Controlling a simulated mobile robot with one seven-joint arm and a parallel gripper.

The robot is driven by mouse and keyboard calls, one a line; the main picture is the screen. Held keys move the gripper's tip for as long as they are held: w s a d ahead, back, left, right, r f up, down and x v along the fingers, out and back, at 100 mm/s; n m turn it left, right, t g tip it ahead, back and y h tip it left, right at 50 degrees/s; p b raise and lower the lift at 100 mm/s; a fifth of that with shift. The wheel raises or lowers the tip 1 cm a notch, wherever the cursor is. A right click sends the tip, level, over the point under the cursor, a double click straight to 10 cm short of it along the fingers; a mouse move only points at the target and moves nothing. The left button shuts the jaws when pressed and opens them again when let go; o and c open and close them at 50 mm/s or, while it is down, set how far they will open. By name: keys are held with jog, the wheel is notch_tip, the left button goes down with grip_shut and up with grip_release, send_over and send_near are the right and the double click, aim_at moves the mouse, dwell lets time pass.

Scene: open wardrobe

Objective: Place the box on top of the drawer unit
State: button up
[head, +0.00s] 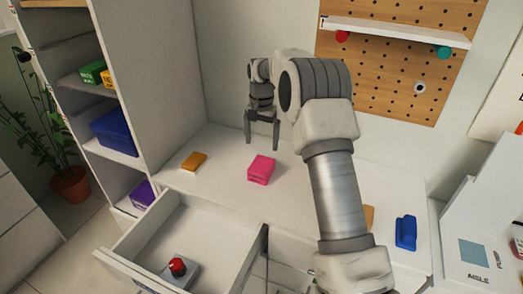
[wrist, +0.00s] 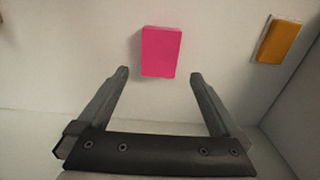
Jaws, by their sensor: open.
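A pink box (head: 261,169) lies on the white top of the drawer unit (head: 222,158). My gripper (head: 262,144) is open, pointing down above and behind the pink box in the head view. In the wrist view, the pink box (wrist: 161,51) lies just beyond and between the spread fingertips (wrist: 159,74), with nothing held between them. An orange box (head: 193,161) lies left of the pink one, and it shows at upper right in the wrist view (wrist: 279,41).
An open drawer (head: 150,233) at front left holds a grey block with a red knob (head: 178,266). A blue item (head: 406,232) lies on the right, beside an orange-brown item partly hidden by my arm. A tall shelf (head: 150,80) borders the left; a pegboard (head: 385,85) hangs behind.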

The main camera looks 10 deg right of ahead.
jog(key=s+r+n+t, duration=0.3)
jog(key=s+r, duration=1.4)
jog(key=r, duration=0.2)
jog(key=s+f+n+t, duration=0.1)
jog(key=s+n+t, duration=0.1)
jog(key=s, duration=2)
jog(key=shift+s+f+n+t, duration=0.15)
jog(key=shift+f+n+t, duration=0.2)
jog(key=shift+n, duration=0.55)
